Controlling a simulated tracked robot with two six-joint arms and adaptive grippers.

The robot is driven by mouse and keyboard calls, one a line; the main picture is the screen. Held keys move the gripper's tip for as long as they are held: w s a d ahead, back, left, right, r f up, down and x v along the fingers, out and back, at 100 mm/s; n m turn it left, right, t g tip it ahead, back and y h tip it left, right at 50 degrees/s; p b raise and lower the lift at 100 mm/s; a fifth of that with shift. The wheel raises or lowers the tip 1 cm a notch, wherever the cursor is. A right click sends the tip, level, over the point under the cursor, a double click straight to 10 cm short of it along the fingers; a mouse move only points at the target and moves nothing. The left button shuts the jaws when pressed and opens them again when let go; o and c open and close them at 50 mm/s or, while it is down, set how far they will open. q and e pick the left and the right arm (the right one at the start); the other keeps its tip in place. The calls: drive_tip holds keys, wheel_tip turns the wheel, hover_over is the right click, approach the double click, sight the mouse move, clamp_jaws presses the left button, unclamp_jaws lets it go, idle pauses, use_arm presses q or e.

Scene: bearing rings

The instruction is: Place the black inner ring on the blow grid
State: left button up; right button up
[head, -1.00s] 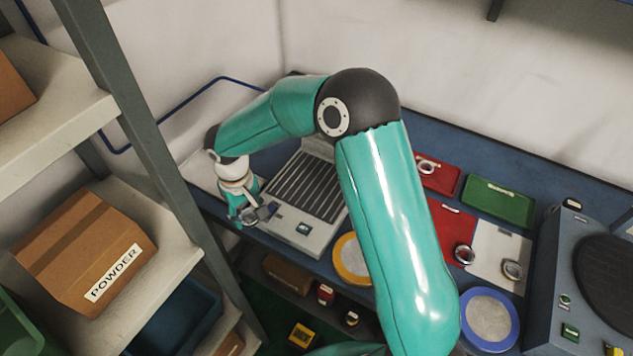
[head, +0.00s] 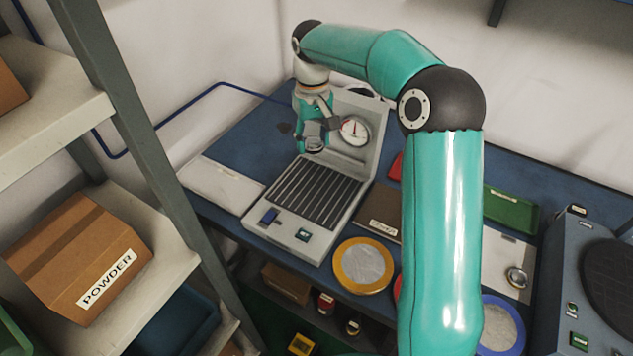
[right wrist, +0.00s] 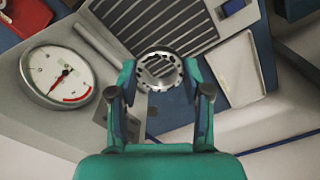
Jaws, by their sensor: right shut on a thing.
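The blow grid (head: 312,193) is a set of dark slats in a grey case on the blue bench, left of centre in the head view. It also shows in the right wrist view (right wrist: 150,18). My right gripper (head: 312,141) is shut on a ring (right wrist: 159,70), which has a shiny metal rim with dark gaps around it. In the head view the ring appears small and dark at the fingertips, above the back end of the grid and apparently clear of it. Its exact height is hard to tell. My left gripper is not in view.
The case's raised lid carries a round gauge (head: 354,130) close to the right gripper. A blue switch (head: 269,215) is on the case front. A white plate (head: 221,184) lies left, a yellow-rimmed disc (head: 363,265) in front right. A shelf (head: 150,225) stands at left.

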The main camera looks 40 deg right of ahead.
sight(314, 189)
wheel_tip(314, 189, down, 15)
drive_tip(key=shift+r+p, duration=0.15)
drive_tip(key=shift+p, duration=0.35)
drive_tip(key=o, duration=1.2)
wheel_tip(314, 189, up, 12)
drive_tip(key=shift+r+b, duration=0.1)
drive_tip(key=shift+b, duration=0.3)
